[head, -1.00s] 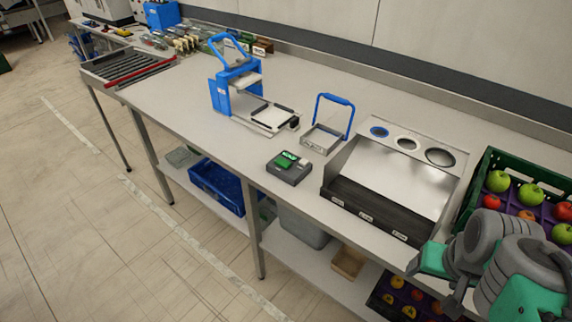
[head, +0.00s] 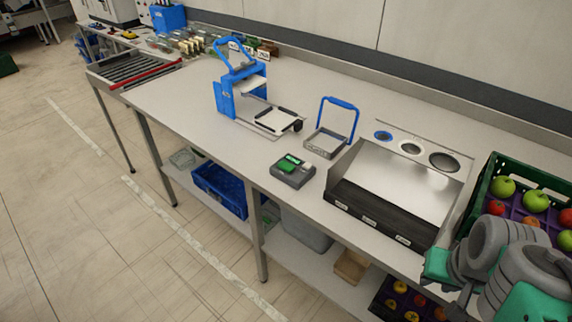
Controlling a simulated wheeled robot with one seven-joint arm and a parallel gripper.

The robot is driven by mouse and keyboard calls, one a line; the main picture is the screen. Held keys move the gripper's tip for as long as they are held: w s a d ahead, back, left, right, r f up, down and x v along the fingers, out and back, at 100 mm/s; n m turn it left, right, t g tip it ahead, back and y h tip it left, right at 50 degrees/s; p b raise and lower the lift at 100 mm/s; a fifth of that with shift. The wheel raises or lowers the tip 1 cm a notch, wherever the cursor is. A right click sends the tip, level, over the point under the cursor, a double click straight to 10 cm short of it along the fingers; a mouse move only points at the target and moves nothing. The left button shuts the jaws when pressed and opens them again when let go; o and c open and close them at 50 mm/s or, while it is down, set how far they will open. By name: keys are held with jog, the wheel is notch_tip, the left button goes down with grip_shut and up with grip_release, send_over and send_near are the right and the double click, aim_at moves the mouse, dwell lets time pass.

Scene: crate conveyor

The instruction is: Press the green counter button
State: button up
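The green counter button (head: 288,164) is on top of a small dark grey box (head: 292,175). The box sits near the front edge of the long grey counter (head: 205,140), left of the metal chute tray. My arm shows at the lower right corner as grey and green links. My gripper is not clearly seen, so its fingers and their state are hidden. The arm parts are well to the right of the button and not touching it.
A metal sorting tray (head: 405,185) with round holes stands right of the box. A blue-handled wire holder (head: 325,143) and a blue press (head: 236,98) stand behind it. A green crate of apples (head: 468,213) is at the right. The counter left of the box is clear.

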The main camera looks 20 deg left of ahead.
grip_shut()
dwell(1.0)
